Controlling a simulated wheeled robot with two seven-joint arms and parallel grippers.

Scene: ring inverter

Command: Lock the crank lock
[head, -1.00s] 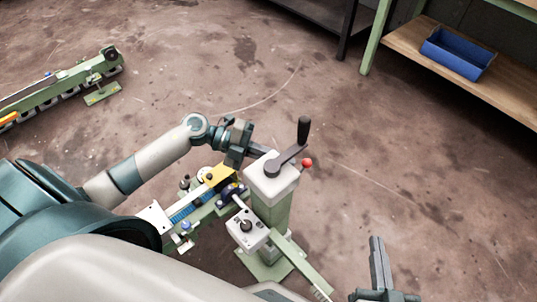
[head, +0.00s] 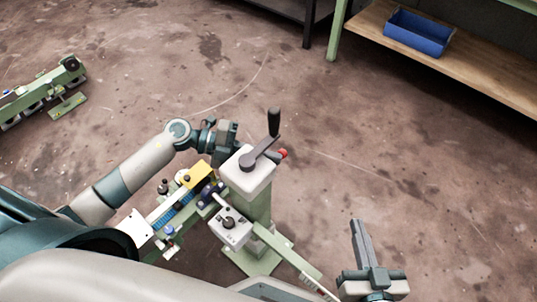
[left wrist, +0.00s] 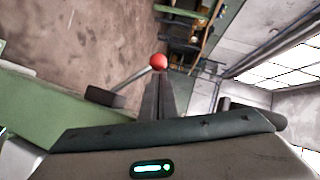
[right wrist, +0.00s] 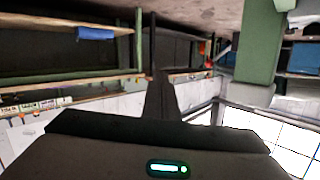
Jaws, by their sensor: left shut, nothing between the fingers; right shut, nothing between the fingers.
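The crank lock shows in the head view as a short lever with a red ball knob (head: 283,153), at the upper right of the white housing (head: 247,178). The dark crank (head: 258,154) with its upright black handle (head: 274,122) sits on top of this housing. In the left wrist view the shut fingertips (left wrist: 159,74) are right by the red knob (left wrist: 158,62); contact cannot be told. My right gripper (head: 356,226) is shut and empty, lower right, away from the housing.
A green post (head: 258,208) carries the housing. A white box with a black knob (head: 231,227) and a rail with a yellow block (head: 199,175) adjoin it. A workbench shelf with a blue bin (head: 418,32) stands upper right. The floor between is clear.

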